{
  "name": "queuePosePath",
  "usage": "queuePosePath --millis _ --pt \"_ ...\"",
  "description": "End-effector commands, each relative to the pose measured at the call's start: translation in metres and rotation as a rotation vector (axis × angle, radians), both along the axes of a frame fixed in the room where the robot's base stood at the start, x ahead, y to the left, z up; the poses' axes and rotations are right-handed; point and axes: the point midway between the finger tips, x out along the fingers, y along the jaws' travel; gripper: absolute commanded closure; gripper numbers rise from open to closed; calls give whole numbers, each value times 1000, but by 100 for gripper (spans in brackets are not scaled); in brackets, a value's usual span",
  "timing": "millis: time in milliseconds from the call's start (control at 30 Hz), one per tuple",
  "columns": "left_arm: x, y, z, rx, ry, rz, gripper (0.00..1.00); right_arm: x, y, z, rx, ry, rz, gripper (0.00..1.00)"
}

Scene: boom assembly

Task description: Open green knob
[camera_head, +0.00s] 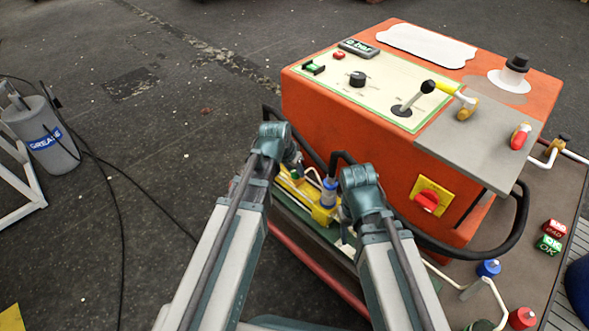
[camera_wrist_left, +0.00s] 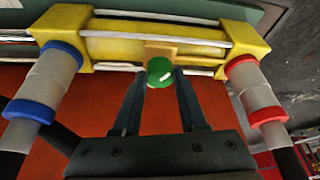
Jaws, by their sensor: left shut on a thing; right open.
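The green knob (camera_wrist_left: 159,71) sits on a small tan mount on the yellow valve block (camera_wrist_left: 150,48), seen in the left wrist view. My left gripper (camera_wrist_left: 161,74) has one finger on each side of the knob and is shut on it. In the head view, my left gripper (camera_head: 293,165) reaches toward the yellow block (camera_head: 297,186) at the foot of the orange cabinet. The knob is hidden there. My right gripper (camera_head: 358,190) is open beside the block's right end; its fingers are mostly hidden by the wrist.
The orange cabinet (camera_head: 385,150) stands close behind the grippers, with a red rotary switch (camera_head: 427,200) on its front. Black hoses run beside the right arm. Hose fittings with a blue ring (camera_wrist_left: 28,110) and a red ring (camera_wrist_left: 267,117) flank the left gripper.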

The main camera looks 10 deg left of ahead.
Motion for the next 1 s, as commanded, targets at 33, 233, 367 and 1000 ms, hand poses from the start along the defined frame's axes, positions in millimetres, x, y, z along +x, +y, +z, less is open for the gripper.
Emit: queuePosePath --millis 33,233,367,1000 --pt "-1 -1 0 1 1 36 100 0 0 0 0 0 0 50" --pt "-1 -2 0 1 0 188 100 0 0 0 0 0 0 50" --pt "-1 -2 0 1 1 271 100 0 0 0 0 0 0 50" --pt "-1 -2 0 0 2 426 100 0 0 0 0 0 0 50"
